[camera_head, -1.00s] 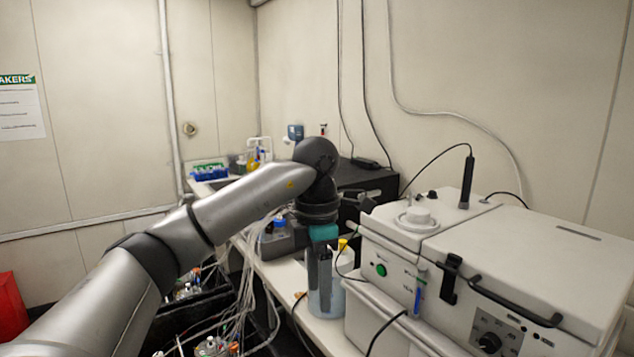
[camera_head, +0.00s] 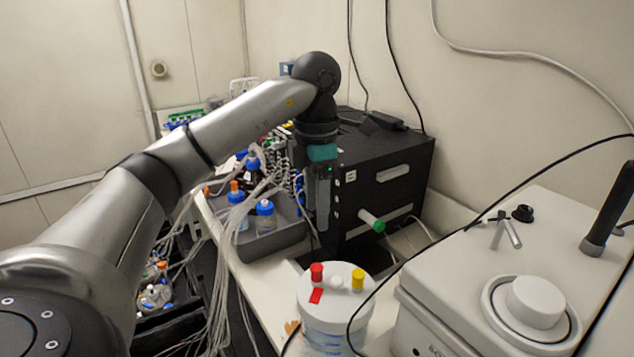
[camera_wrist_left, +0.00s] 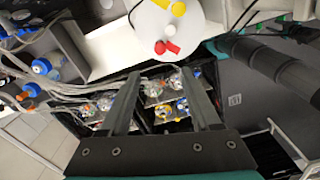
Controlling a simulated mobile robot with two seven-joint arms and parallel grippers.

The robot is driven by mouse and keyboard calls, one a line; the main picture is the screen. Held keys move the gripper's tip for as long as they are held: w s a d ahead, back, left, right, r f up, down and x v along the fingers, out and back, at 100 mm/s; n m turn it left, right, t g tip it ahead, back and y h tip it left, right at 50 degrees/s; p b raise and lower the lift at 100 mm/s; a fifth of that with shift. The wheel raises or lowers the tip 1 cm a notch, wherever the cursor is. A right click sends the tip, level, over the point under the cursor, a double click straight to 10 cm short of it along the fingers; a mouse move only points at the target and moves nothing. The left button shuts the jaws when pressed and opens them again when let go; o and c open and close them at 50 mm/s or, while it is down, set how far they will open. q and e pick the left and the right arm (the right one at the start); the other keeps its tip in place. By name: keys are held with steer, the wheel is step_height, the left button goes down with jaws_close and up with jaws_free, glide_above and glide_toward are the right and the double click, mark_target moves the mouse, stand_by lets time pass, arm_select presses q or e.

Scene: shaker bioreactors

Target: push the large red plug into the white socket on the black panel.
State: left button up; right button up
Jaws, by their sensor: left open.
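I cannot make out a large red plug for certain. Small coloured connectors (camera_head: 274,146), some red, sit by the left side of the black box (camera_head: 390,170), partly behind my arm. No white socket can be told apart there. The box's front carries a white cylinder with a green end (camera_head: 372,221). My left gripper (camera_head: 318,222) points down in front of the box's left part, with nothing between its fingers. In the left wrist view its fingers (camera_wrist_left: 160,85) are apart, with bioreactor vessels (camera_wrist_left: 168,108) below. My right gripper is not in view.
A white-lidded vessel (camera_head: 335,305) with red and yellow caps stands in front of the box. A grey tray (camera_head: 275,245) of blue-capped bottles lies left of the gripper. A white machine (camera_head: 470,290) fills the right. Loose tubes (camera_head: 215,250) hang over the bench edge.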

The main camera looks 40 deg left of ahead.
mark_target(317, 267)
arm_select(q)
step_height(317, 267, down, 15)
steer(key=shift+f, duration=0.1)
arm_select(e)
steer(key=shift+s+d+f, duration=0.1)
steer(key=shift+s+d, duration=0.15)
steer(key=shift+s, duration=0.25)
arm_select(q)
jaws_close()
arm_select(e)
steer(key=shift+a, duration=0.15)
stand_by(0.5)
arm_select(q)
steer(key=shift+r, duration=0.3)
steer(key=shift+r+p, duration=0.4)
steer(key=shift+r, duration=0.05)
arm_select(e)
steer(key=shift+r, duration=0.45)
